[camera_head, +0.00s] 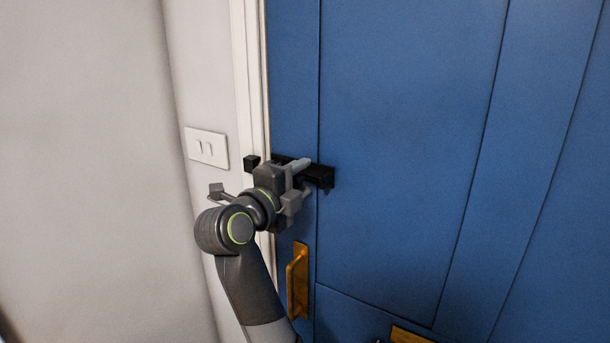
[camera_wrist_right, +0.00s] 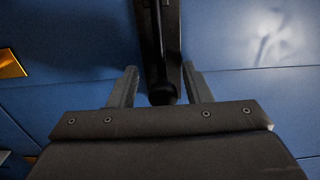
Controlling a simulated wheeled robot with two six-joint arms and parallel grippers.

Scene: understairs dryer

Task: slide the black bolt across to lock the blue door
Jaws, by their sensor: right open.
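The black bolt (camera_head: 325,178) is mounted level on the blue door (camera_head: 400,120), near its left edge. A small black keeper block (camera_head: 251,162) sits on the white frame to its left, with a pale gap between the two. My right gripper (camera_head: 301,182) is at the bolt and hides its middle. In the right wrist view the open fingers (camera_wrist_right: 160,86) stand either side of the bolt's dark round knob (camera_wrist_right: 162,94), with small gaps; I cannot tell whether either touches. The left gripper is not in view.
A brass pull handle (camera_head: 298,280) is on the door below the bolt, close to my right arm. Another brass piece (camera_head: 410,335) is at the bottom edge. A white switch plate (camera_head: 206,146) is on the wall at left. The door's right side is clear.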

